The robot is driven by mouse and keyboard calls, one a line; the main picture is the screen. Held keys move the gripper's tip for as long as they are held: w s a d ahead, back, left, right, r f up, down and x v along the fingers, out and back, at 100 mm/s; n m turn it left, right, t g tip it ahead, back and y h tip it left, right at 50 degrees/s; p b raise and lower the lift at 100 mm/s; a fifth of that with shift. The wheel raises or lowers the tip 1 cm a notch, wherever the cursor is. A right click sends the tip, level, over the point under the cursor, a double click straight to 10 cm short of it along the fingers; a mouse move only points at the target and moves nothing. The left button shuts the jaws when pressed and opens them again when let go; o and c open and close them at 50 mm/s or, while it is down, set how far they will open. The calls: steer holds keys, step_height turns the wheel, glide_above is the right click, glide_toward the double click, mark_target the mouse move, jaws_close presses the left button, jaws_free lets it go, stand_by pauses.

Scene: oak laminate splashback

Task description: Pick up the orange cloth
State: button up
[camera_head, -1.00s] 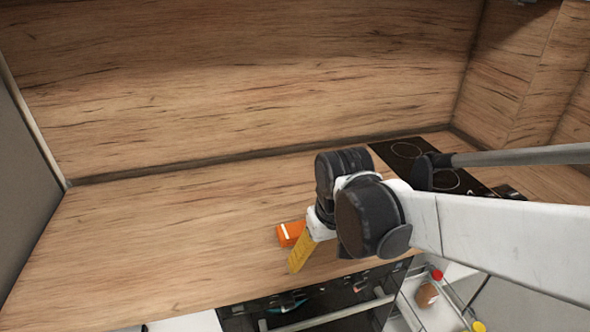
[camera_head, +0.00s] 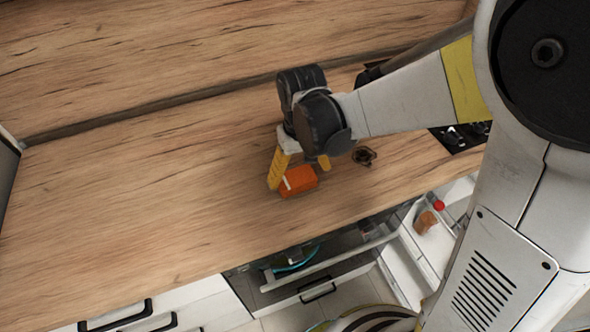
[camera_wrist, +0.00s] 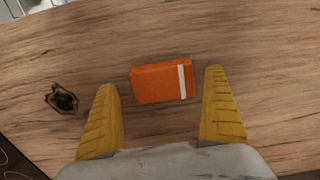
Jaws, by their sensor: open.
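The orange cloth (camera_head: 300,181) is a small folded block with a white stripe, lying on the wooden countertop. It also shows in the wrist view (camera_wrist: 158,83), flat on the wood, with its stripe near the right end. My gripper (camera_head: 299,175) has yellow fingers and is over the cloth. In the wrist view my gripper (camera_wrist: 162,78) is open, with one finger on each side of the cloth and a gap to it on both sides. Nothing is held. I cannot tell how high the fingertips are above the counter.
A small dark object (camera_head: 364,155) lies on the counter right of my gripper, and shows at left in the wrist view (camera_wrist: 61,98). A black hob (camera_head: 462,136) is further right. Below the front edge are an open drawer (camera_head: 425,240) and oven. The left counter is clear.

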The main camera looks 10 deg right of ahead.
mark_target(298, 181)
step_height(298, 181, down, 4)
steer(key=shift+a+f+b, duration=0.1)
steer(key=shift+f+b, duration=0.15)
steer(key=shift+b, duration=0.7)
steer(key=shift+r, duration=0.1)
steer(key=c, duration=1)
steer(key=shift+o, duration=0.2)
steer(key=shift+r+p, duration=0.45)
steer(key=shift+r, duration=0.2)
step_height(298, 181, up, 3)
steer(key=shift+f+p, duration=0.1)
steer(key=shift+p, duration=0.6)
steer(key=s+d+r+p, duration=0.2)
steer(key=d+r, duration=0.5)
steer(key=d, duration=0.4)
steer(key=shift+s+d+p, duration=0.2)
steer(key=shift+s+p, duration=0.1)
steer(key=shift+p, duration=0.6)
